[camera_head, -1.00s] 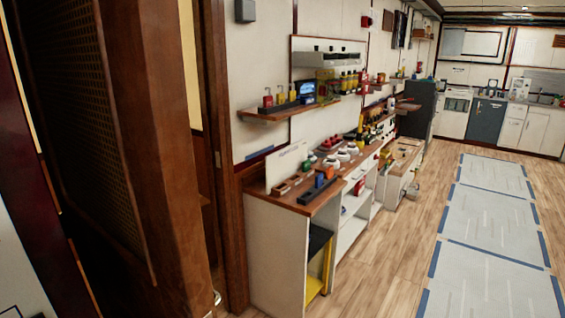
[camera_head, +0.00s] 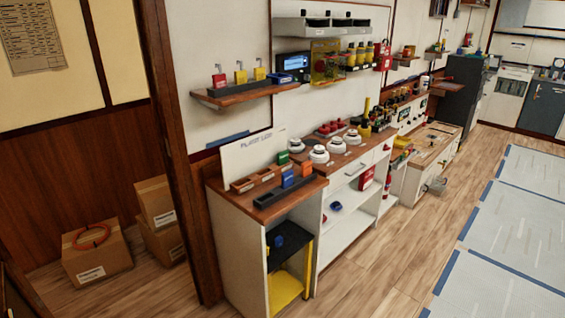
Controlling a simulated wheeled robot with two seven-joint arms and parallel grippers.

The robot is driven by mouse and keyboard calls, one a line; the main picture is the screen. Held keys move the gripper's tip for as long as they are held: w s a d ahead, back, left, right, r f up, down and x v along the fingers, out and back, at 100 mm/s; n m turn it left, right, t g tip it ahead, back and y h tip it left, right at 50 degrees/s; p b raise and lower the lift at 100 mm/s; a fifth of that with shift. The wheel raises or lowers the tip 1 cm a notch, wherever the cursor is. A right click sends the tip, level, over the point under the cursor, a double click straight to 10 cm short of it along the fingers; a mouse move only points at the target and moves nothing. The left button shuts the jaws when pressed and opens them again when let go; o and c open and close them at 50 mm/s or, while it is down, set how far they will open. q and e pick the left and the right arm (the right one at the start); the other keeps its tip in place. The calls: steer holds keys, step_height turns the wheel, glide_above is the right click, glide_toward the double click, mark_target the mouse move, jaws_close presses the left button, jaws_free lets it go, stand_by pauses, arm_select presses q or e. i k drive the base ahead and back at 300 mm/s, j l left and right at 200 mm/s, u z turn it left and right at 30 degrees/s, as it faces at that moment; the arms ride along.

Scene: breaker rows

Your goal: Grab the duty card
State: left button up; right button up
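I cannot single out the duty card for certain. On the near cabinet's wooden top (camera_head: 264,208), small green (camera_head: 283,158), blue (camera_head: 288,179) and orange (camera_head: 307,169) upright pieces stand around a wooden organiser (camera_head: 257,180) and a dark tray (camera_head: 285,193). They are too small to read. A white lettered board (camera_head: 247,155) leans on the wall behind them. A printed sheet (camera_head: 31,36) hangs on the wall at the upper left. Neither of my grippers is in view.
White round devices (camera_head: 319,154) sit on the counter farther along. Cardboard boxes (camera_head: 97,259) stand beyond a wooden door post (camera_head: 178,150) at left. The wooden floor (camera_head: 385,262) is open beside the cabinets.

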mark_target(282, 157)
steer(key=i+l+u, duration=0.1)
steer(key=l, duration=0.25)
steer(key=i+l+u, duration=0.1)
steer(key=i+l, duration=0.3)
steer(key=l, duration=0.35)
steer(key=i+l+u, duration=0.15)
steer(key=l, duration=0.2)
steer(key=i+l+u, duration=0.1)
steer(key=l, duration=0.3)
steer(key=i+l+u, duration=0.1)
steer(key=l, duration=0.3)
steer(key=i+l+u, duration=0.1)
steer(key=l, duration=0.3)
